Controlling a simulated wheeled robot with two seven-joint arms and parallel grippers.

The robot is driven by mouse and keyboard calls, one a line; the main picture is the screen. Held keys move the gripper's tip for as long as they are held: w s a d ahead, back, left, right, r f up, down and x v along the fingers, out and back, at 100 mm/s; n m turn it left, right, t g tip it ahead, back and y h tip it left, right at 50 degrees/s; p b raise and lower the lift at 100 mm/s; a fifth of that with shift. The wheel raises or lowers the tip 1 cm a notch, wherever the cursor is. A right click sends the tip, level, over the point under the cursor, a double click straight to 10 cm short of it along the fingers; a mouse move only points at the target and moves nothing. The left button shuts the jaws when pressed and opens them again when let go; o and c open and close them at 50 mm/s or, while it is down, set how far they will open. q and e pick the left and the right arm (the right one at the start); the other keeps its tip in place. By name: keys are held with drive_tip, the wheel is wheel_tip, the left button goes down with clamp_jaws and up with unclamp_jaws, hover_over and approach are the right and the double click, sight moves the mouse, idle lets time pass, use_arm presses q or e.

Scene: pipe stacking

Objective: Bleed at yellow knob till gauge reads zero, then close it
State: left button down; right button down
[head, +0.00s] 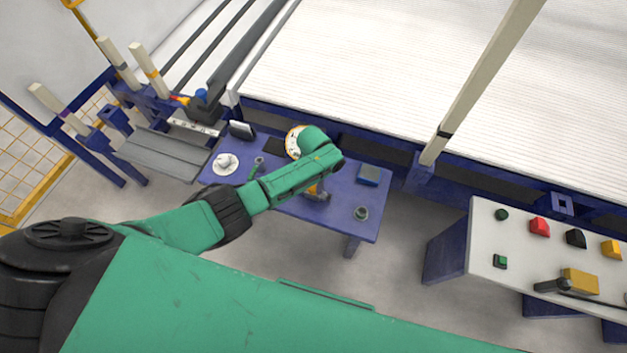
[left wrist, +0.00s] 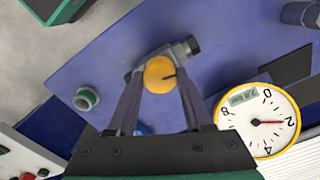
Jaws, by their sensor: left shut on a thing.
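The yellow knob (left wrist: 160,74) is a round disc with a dark mark, on a grey valve fitting (left wrist: 180,52) above the blue table. My left gripper (left wrist: 158,82) is shut on the knob, one finger on each side of it. The gauge (left wrist: 258,122) has a white dial and yellow rim; its red needle points close to the 2. In the head view the gauge (head: 293,142) is partly covered by my left arm. The knob and fitting show only in part below my wrist there. My right gripper is not in view.
The blue table (head: 347,215) also holds a white round part (head: 225,164), a green-rimmed ring (head: 361,213) and a blue block (head: 369,175). A control panel (head: 490,235) with coloured buttons stands at the right. A large ribbed white bed (head: 400,60) lies behind.

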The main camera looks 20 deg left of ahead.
sight(314, 185)
use_arm(q)
drive_tip(key=shift+n+p, duration=0.3)
drive_tip(key=shift+n, duration=0.8)
drive_tip(key=shift+w, duration=0.1)
drive_tip(key=shift+c, duration=1.5)
unclamp_jaws()
drive_tip(key=shift+r, duration=0.1)
drive_tip(key=shift+r+p, duration=0.3)
drive_tip(key=shift+r, duration=0.05)
wheel_tip(314, 185, up, 6)
drive_tip(key=p, duration=0.2)
drive_tip(key=shift+r+p, duration=0.1)
drive_tip(key=shift+p, duration=0.2)
wheel_tip(314, 185, up, 8)
drive_tip(key=shift+f+p, duration=0.25)
drive_tip(key=shift+p, duration=0.2)
